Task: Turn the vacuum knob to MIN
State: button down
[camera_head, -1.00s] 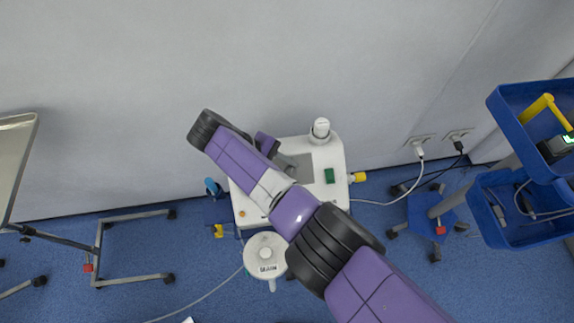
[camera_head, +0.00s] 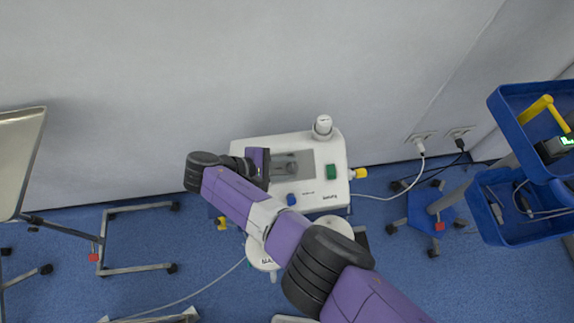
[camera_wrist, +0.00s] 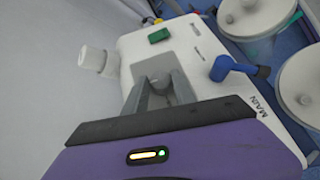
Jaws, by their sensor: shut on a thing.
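The white suction unit (camera_head: 330,188) stands by the wall, with a grey panel (camera_head: 318,162) on top. My gripper (camera_head: 288,168) reaches over this panel from the left; its purple body fills the bottom of the wrist view. In the wrist view its two grey fingers (camera_wrist: 161,86) are shut around a small grey part at the panel, which appears to be the vacuum knob. The fingers hide most of it, and I cannot read its pointer or MIN mark. A blue lever knob (camera_wrist: 224,67) near the word MAIN is apart from the fingers.
A green switch (camera_head: 331,172) and a white cylinder (camera_head: 322,126) are on the unit's right side. White-lidded canisters (camera_wrist: 300,85) stand beside its front. A blue cart (camera_head: 520,205) is at the right, a metal stand (camera_head: 137,268) at the left.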

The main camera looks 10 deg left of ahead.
jog(key=shift+s+d+f, duration=0.1)
jog(key=shift+d+f, duration=0.1)
jog(key=c, duration=1)
grip_release()
jog(key=shift+c, duration=0.2)
jog(key=shift+a+r, duration=0.1)
jog(key=shift+b+v, duration=0.45)
jog(key=shift+v, duration=3.4)
jog(key=shift+a, duration=0.1)
